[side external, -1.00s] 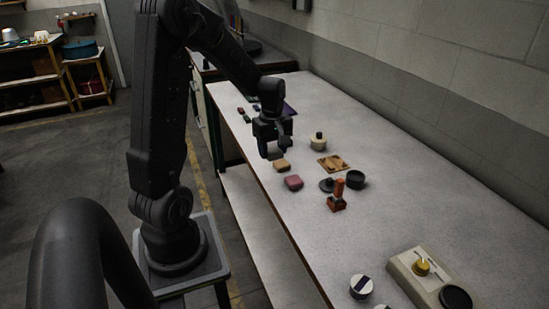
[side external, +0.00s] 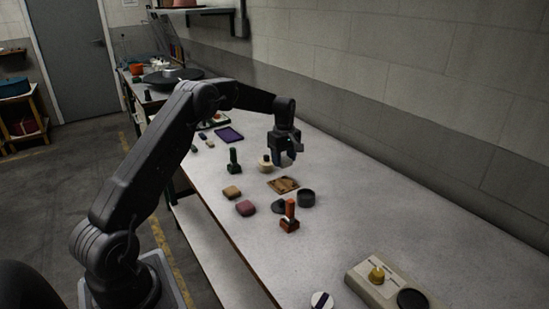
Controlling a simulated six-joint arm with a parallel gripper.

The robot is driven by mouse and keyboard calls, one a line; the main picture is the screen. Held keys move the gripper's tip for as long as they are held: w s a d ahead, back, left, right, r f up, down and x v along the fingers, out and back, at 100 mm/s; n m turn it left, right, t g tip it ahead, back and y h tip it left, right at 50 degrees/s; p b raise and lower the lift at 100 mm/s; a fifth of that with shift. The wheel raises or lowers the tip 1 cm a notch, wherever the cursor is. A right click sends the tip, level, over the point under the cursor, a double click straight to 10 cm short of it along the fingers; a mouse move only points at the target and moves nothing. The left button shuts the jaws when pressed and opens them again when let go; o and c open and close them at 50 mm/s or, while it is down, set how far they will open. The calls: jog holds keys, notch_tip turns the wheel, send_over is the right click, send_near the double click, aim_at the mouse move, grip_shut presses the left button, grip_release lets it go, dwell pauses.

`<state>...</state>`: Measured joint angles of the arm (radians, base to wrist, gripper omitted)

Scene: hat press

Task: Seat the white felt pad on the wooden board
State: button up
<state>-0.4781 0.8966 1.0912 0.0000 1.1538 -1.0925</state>
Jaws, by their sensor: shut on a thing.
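The wooden board (side external: 291,181) lies flat on the grey worktop, brown with darker marks on its face. My gripper (side external: 286,161) is above and just behind the board, pointing down and apart from it. It is shut on a small pale piece (side external: 285,159), which I take to be the white felt pad. The fingers partly cover the pad, so its shape and tilt are hard to make out.
A black cup (side external: 306,197), a black disc (side external: 278,206) and an orange-red stamp (side external: 289,217) are in front. Tan (side external: 232,192) and pink (side external: 245,208) blocks lie left.

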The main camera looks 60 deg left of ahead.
aim_at(283, 184)
jog(key=shift+f, duration=3.35)
jog(key=shift+f, duration=0.45)
jog(key=o, duration=1)
